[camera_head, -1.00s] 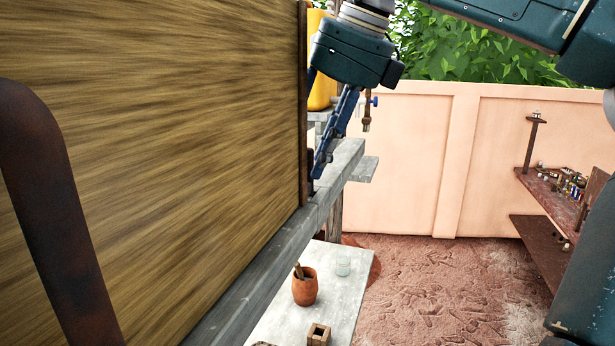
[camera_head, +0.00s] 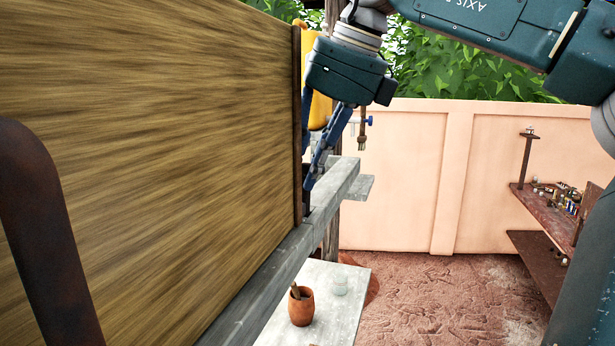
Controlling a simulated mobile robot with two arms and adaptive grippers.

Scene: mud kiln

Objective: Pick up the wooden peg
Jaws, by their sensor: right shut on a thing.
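My right gripper (camera_head: 308,198) reaches down with blue fingers beside the far edge of a large wood-grained panel (camera_head: 150,150). Its fingertips are at the grey ledge (camera_head: 291,243) and are shut on a small dark thing, partly hidden by the panel edge. I cannot make out whether this is the wooden peg, and no peg shows clearly elsewhere. My left gripper is not in view.
A dark curved bar (camera_head: 40,230) stands close on the left. A cluttered shelf (camera_head: 545,203) is at right. Reddish floor (camera_head: 440,300) lies open between.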

